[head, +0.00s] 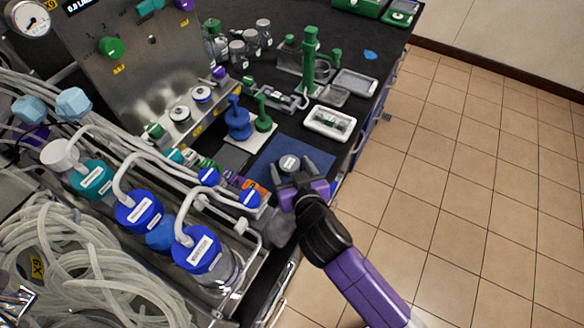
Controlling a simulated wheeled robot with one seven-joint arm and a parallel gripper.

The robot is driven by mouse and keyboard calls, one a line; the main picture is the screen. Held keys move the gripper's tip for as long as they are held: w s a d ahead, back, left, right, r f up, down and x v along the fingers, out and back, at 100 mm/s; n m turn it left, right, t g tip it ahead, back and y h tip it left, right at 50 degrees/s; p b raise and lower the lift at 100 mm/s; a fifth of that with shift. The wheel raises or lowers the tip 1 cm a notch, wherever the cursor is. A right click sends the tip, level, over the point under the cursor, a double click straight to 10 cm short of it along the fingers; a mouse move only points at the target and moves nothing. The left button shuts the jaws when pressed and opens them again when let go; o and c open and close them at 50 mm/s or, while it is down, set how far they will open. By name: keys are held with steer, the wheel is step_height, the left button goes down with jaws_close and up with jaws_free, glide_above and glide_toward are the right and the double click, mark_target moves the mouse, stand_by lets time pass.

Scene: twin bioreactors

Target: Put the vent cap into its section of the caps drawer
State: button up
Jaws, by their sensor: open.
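My gripper (301,172) is open above the dark blue mat (262,170) near the bench's right edge. A small round grey-white cap (289,162) with a label on top shows at the mat, between or just beyond the fingertips. It may be the vent cap, but its label is too small to read. I cannot tell whether the fingers touch it. No open caps drawer can be made out; my arm covers part of the bench front.
A white tray (330,123) and a green stand (310,65) are behind the mat. Blue-capped bottles (196,250) and looped tubing (90,250) crowd the left. Blue fronts (366,138) show below the bench edge. The tiled floor (470,190) at right is clear.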

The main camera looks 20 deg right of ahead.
steer(key=shift+r, duration=0.2)
steer(key=shift+s, duration=0.35)
steer(key=b+v, duration=0.1)
steer(key=v, duration=1)
steer(key=shift+s+a+r+b, duration=0.1)
steer(key=shift+s+b, duration=0.05)
steer(key=shift+b, duration=0.15)
